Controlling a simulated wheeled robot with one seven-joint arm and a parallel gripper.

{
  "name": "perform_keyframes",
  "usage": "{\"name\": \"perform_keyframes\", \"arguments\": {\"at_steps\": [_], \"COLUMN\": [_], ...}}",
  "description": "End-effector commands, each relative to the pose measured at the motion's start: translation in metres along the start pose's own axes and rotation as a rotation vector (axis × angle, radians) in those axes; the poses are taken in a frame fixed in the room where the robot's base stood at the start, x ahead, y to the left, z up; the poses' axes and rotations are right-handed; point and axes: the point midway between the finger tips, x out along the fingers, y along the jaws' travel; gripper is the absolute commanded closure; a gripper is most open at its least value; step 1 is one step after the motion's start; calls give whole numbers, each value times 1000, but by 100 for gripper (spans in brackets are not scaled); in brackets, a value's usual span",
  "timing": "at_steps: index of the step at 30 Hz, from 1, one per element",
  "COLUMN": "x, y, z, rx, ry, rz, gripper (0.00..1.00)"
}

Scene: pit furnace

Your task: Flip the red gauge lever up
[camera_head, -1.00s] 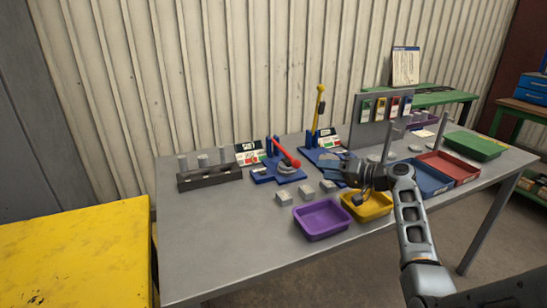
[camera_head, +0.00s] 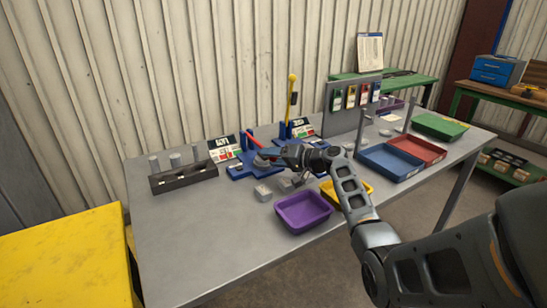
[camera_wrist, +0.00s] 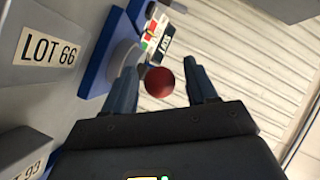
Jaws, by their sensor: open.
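The red gauge lever (camera_head: 255,140) leans down toward the table's front from its blue stand (camera_head: 240,171); its lower end is hidden behind my gripper in the head view. In the wrist view its round red knob (camera_wrist: 159,81) lies between the two fingers. My gripper (camera_head: 268,157) is open, with one finger on each side of the knob; I cannot tell whether either touches it. The yellow lever (camera_head: 291,95) beside it stands upright with its ball end at the top.
Grey blocks, one (camera_head: 263,192) in front of the stand, sit close below my gripper; one is labelled LOT 66 (camera_wrist: 45,45). A purple tray (camera_head: 303,211) and yellow tray (camera_head: 362,184) lie nearer. A dark rack (camera_head: 184,178) stands left. The table's front left is clear.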

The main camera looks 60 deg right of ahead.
Motion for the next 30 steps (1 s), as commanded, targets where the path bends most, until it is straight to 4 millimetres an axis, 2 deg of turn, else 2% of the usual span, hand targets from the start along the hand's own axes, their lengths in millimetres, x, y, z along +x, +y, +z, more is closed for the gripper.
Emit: {"name": "perform_keyframes", "arguments": {"at_steps": [6, 24, 30], "x": [0, 0, 0], "y": [0, 0, 0], "z": [0, 0, 0], "rx": [0, 0, 0], "ry": [0, 0, 0], "rz": [0, 1, 1], "gripper": [43, 100, 100]}}
